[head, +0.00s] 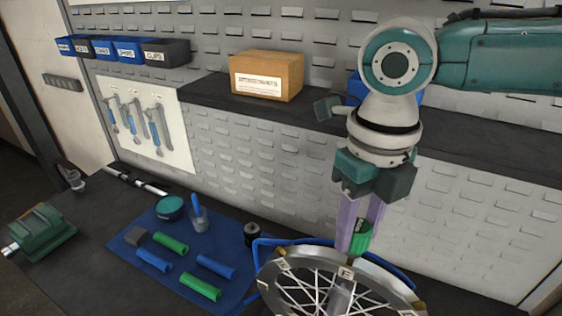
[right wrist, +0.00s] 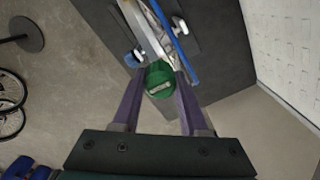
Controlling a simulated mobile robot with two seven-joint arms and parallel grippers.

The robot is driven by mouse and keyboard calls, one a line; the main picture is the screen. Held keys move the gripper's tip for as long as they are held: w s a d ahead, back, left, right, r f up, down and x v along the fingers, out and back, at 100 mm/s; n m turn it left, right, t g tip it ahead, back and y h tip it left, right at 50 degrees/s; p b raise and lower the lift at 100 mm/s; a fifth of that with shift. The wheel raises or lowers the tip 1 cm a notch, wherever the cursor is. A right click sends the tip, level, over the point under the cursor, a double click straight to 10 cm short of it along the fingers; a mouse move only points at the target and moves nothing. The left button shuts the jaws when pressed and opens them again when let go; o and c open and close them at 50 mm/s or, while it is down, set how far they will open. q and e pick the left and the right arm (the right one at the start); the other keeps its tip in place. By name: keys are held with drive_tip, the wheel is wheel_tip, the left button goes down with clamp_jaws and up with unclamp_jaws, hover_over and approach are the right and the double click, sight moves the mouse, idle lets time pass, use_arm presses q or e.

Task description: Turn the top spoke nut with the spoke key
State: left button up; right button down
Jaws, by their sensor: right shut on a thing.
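The green round spoke key (head: 361,237) is between the purple fingers of my right gripper (head: 357,240), which is shut on it. It also shows in the right wrist view (right wrist: 159,82) between the fingertips. The spoked wheel (head: 297,257) is upright below, with small lettered tags on its rim. The key is at the top of the rim in the head view. I cannot tell whether it sits on the top spoke nut, which is hidden. My left gripper is not in view.
A blue stand (head: 264,243) is around the wheel. A blue mat (head: 137,234) with green and blue grips, a cup and a tin lies left on the dark bench. A green vise (head: 42,230) is at far left. A cardboard box (head: 267,76) is on the back shelf.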

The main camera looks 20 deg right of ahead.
drive_tip(key=shift+r+p, duration=2.3)
drive_tip(key=shift+r, duration=0.15)
